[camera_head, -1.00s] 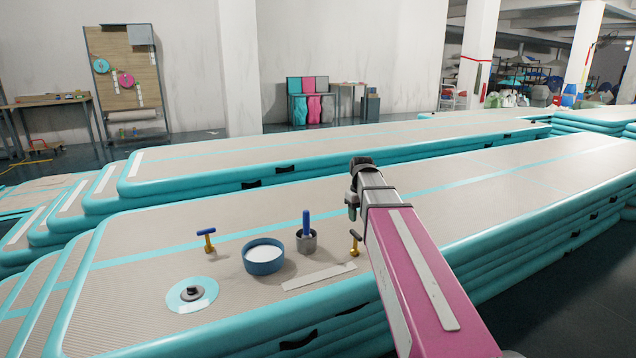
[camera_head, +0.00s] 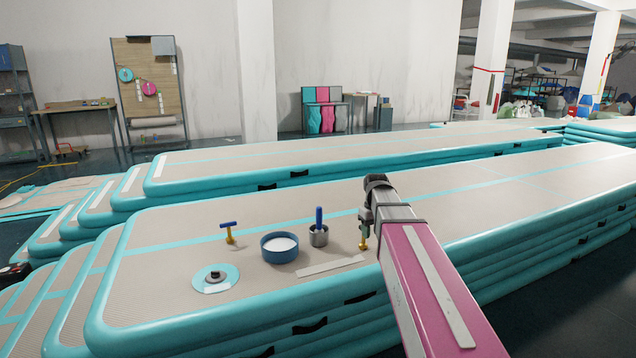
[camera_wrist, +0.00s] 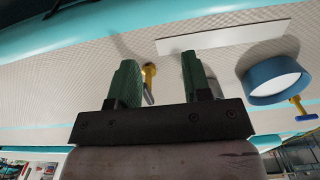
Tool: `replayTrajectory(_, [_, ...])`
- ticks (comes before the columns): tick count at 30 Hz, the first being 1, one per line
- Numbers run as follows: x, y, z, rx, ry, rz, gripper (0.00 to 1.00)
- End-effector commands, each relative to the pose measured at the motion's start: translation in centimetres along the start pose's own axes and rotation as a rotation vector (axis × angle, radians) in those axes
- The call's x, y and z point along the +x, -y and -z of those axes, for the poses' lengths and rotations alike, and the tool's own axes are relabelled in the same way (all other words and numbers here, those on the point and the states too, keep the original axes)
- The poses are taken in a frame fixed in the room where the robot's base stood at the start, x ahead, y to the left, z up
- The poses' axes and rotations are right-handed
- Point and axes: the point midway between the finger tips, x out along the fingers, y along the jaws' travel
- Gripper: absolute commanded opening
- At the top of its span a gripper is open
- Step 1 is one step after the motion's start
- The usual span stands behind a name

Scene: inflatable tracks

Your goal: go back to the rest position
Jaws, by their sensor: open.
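My pink arm reaches over the near inflatable track (camera_head: 170,270). In the wrist view my gripper (camera_wrist: 158,60) is open, its two green fingers apart with nothing held between them. A brass-yellow tool (camera_wrist: 150,72) stands on the track beyond the fingers; in the head view it (camera_head: 363,240) is beside the arm's end, partly hidden by it. The gripper's fingers cannot be made out clearly in the head view.
On the track are a blue bowl of white stuff (camera_head: 280,248), a metal cup with a blue-handled tool (camera_head: 318,236), a blue-topped T-handle tool (camera_head: 229,232), a round patch with a valve (camera_head: 215,278) and a pale strip (camera_head: 331,266). A second track (camera_head: 340,160) lies behind.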

Motion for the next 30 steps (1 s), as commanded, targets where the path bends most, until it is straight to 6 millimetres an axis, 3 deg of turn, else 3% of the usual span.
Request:
replayTrajectory(8, [3.3, 0.8, -2.0, 0.046, 0.001, 0.000, 0.44])
replayTrajectory(14, [6.9, 1.7, -4.3, 0.101, 0.002, 0.001, 0.44])
replayTrajectory(24, [15.9, 4.5, -11.8, 0.262, 0.001, 0.000, 0.44])
replayTrajectory(30, [19.2, 5.9, -15.2, 0.339, -0.003, -0.001, 0.44])
